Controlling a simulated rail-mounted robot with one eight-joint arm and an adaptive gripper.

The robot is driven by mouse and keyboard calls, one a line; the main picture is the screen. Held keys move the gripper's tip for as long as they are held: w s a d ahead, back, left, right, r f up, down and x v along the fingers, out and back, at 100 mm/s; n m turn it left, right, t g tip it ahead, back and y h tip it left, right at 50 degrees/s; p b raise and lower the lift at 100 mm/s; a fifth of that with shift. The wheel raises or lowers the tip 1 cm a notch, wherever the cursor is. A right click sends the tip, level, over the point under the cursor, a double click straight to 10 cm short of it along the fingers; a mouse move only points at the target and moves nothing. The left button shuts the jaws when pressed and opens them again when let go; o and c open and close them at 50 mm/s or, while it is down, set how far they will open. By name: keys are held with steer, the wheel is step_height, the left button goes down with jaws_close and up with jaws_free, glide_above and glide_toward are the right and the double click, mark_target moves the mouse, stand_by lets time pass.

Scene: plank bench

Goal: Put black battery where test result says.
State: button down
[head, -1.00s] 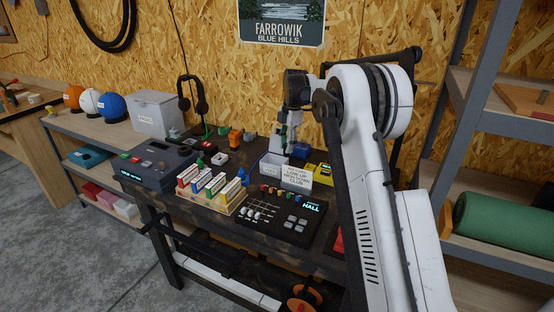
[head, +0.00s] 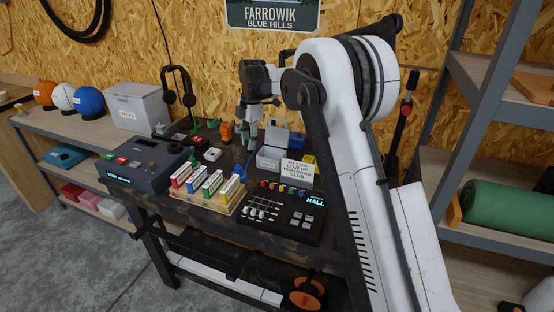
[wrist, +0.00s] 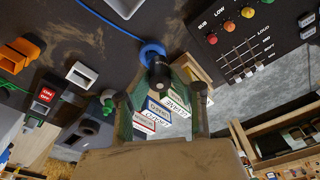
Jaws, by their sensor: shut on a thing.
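My gripper (head: 250,143) hangs above the back of the bench, left of the small pale bins. In the wrist view, the gripper (wrist: 160,88) is shut on the black battery (wrist: 158,72), a dark cylinder between its green-padded fingers. The battery is hard to make out in the head view. A dark blue-grey tester box (head: 145,168) stands at the left of the bench, with a round opening on top. Its front display (head: 118,178) glows cyan, but its text is too small to read. Two small pale bins (head: 268,160) stand right of the gripper; their labels are unreadable.
A wooden tray (head: 238,207) of several coloured, labelled boxes stands at the front middle. A black mixer (head: 280,214) lies right of it. Headphones on a stand (head: 184,90) rise at the back left.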

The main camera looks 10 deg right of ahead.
steer(key=w+d+f, duration=0.2)
steer(key=d, duration=0.1)
steer(key=w+d+f+p, duration=0.1)
steer(key=w+d+f, duration=0.1)
steer(key=d, duration=0.1)
steer(key=w+d+f, duration=0.2)
steer(key=d, duration=0.1)
steer(key=shift+d+f+p, duration=0.1)
steer(key=shift+f+p, duration=0.25)
steer(key=shift+p, duration=0.05)
steer(key=shift+f+p, duration=0.4)
steer(key=shift+f, duration=1.6)
steer(key=shift+f+b, duration=0.4)
steer(key=shift+b, duration=0.05)
steer(key=c, duration=1.5)
jaws_free()
steer(key=shift+r, duration=0.1)
